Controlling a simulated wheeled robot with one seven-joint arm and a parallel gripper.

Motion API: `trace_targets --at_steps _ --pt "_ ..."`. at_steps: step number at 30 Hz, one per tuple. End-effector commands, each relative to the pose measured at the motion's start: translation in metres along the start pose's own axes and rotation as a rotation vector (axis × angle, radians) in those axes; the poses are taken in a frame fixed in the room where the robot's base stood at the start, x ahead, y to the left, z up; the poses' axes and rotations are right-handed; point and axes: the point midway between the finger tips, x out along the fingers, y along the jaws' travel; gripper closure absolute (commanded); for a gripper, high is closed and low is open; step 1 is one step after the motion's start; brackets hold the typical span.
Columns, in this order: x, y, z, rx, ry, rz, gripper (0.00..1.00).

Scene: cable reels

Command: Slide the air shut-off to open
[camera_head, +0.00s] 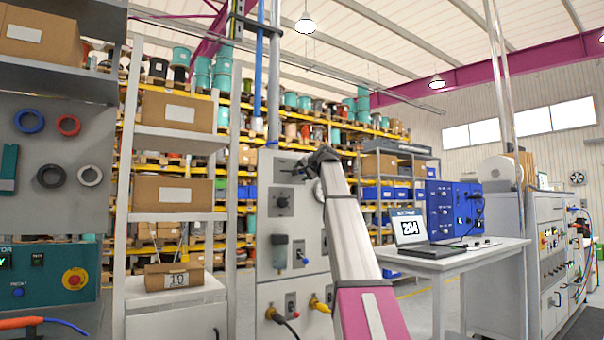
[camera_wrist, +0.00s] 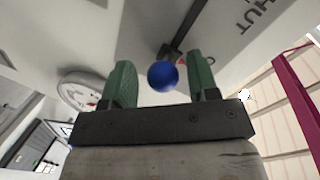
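The air shut-off shows in the wrist view as a blue ball knob (camera_wrist: 162,76) on a dark stem that runs up to a grey panel. The panel bears the lettering "SHUT" (camera_wrist: 258,18) at upper right. My gripper (camera_wrist: 161,78) has two green fingers, one on each side of the knob, with gaps on both sides; it is open. I cannot tell how deep the knob sits between the fingers. In the head view my gripper (camera_head: 318,160) is at the upper part of the grey panel cabinet (camera_head: 262,240), and the shut-off knob cannot be made out there.
A round gauge (camera_wrist: 85,88) is left of the fingers in the wrist view. Lower on the cabinet are a filter bowl (camera_head: 280,252), a small blue knob (camera_head: 303,257) and plugged cables (camera_head: 320,304). A table with a laptop (camera_head: 410,230) stands to the right.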

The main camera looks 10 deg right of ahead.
Motion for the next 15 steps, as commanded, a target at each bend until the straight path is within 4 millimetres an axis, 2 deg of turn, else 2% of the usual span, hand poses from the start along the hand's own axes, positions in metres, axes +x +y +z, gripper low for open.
trace_targets --at_steps 8,15 --pt "-0.011 0.000 0.001 0.000 -0.001 -0.001 0.46" --pt "-0.046 0.001 0.001 0.001 0.001 -0.001 0.46"
